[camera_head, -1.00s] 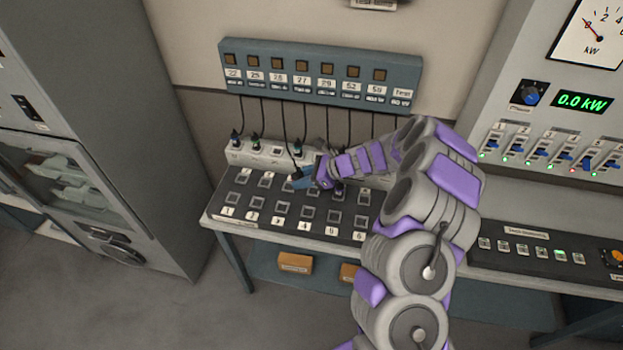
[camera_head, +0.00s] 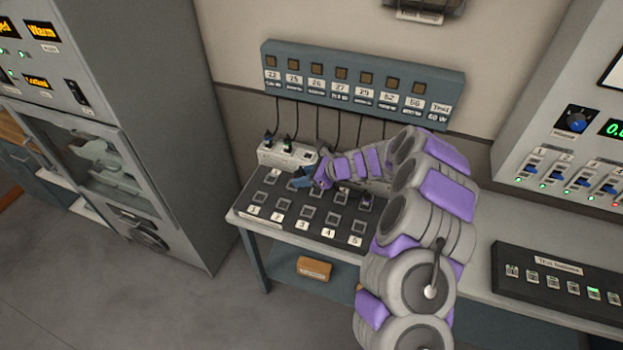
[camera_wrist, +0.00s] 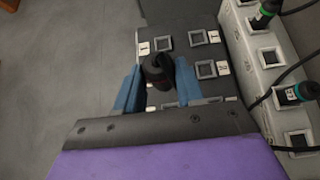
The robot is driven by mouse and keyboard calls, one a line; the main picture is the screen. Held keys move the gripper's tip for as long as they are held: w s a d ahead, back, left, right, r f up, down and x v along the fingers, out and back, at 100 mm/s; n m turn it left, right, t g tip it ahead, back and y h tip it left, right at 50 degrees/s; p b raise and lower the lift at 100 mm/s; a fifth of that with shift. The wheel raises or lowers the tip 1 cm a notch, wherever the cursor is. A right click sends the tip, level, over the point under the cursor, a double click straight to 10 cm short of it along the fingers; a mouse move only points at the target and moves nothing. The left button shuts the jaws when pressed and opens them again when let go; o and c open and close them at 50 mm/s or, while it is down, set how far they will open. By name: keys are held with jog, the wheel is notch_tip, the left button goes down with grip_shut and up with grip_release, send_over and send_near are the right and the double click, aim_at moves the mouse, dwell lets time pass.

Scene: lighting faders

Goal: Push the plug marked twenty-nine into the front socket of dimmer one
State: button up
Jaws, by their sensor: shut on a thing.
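My gripper (camera_wrist: 158,88) has two blue fingers shut on a black plug (camera_wrist: 157,68), which sits between them in the wrist view. No number is legible on the plug. In the head view my gripper (camera_head: 303,180) is above the black socket board (camera_head: 243,212), over its left part. The board carries two rows of square sockets; numbered labels run along the front edge. The front socket of dimmer one (camera_head: 255,209) is at the front left corner. In the wrist view a socket (camera_wrist: 163,43) beside a label lies just past the plug. Whether the plug touches the board cannot be told.
A white socket strip (camera_head: 268,156) with black plugs stands behind the board. Cords hang from a labelled blue-grey box (camera_head: 290,92) on the wall, one under the 29 label (camera_head: 365,94). A grey cabinet (camera_head: 165,130) stands to the left.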

jog(key=w+a, duration=0.2)
jog(key=a, duration=0.5)
jog(key=w+a+p, duration=0.1)
jog(key=w+a, duration=0.1)
jog(key=a, duration=0.5)
jog(key=shift+w+a, duration=0.3)
jog(key=shift+a, duration=0.1)
jog(key=shift+f, duration=0.1)
dwell(0.3)
jog(key=shift+d+f+b, duration=0.15)
jog(key=shift+f+b, duration=2.55)
jog(key=shift+f, duration=1.7)
jog(key=shift+f, duration=0.3)
jog(key=shift+f+b, duration=0.35)
jog(key=shift+b, duration=0.1)
jog(key=shift+f+b, duration=1.05)
jog(key=shift+f, duration=0.3)
